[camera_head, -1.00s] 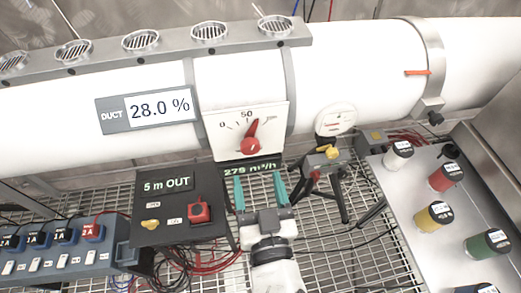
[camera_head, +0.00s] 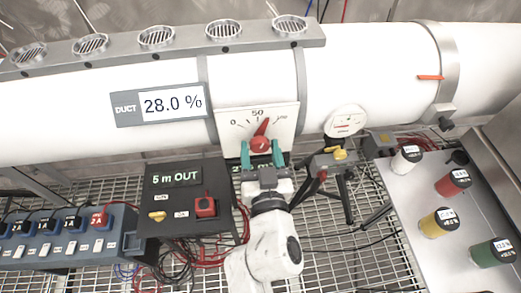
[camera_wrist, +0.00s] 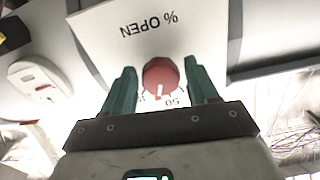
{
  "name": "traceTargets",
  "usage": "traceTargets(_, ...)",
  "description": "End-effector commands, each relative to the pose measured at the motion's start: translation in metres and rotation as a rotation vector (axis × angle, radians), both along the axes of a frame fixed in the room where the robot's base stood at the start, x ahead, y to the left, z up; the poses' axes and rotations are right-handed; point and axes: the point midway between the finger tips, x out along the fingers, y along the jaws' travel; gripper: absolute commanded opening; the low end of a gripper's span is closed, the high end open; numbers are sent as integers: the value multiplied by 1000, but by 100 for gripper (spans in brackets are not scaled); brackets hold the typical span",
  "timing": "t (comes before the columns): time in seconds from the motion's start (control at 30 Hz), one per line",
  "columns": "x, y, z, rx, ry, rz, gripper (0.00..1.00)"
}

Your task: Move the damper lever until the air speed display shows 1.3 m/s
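The damper lever is a red knob with a pointer (camera_head: 261,143) on a white scale plate (camera_head: 284,120) fixed to the white duct. Its pointer leans up and right, a little past the 50 mark. My gripper (camera_head: 260,154) has its two teal fingers on either side of the knob. In the wrist view, the red knob (camera_wrist: 161,77) sits between the open fingers (camera_wrist: 161,88), with gaps on both sides. A green flow readout (camera_head: 234,167) below the plate is mostly hidden by my gripper. I see no display clearly marked in m/s.
A duct display (camera_head: 160,104) reads 28.0 %. A round gauge (camera_head: 345,121) and a tripod device (camera_head: 335,160) stand right of the plate. A black "5 m OUT" box (camera_head: 183,190) is left, and several coloured canisters (camera_head: 436,222) stand on the right tray.

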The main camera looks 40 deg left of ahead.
Motion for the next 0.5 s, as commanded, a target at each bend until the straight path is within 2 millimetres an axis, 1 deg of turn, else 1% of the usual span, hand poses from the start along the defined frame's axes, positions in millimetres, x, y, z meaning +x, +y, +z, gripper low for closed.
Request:
traceTargets(0.03,0,0,0,0,0,0,53)
traceTargets(0.07,0,0,0,0,0,0,51)
traceTargets(0.43,0,0,0,0,0,0,15)
traceTargets(0.5,0,0,0,-3,-3,0,15)
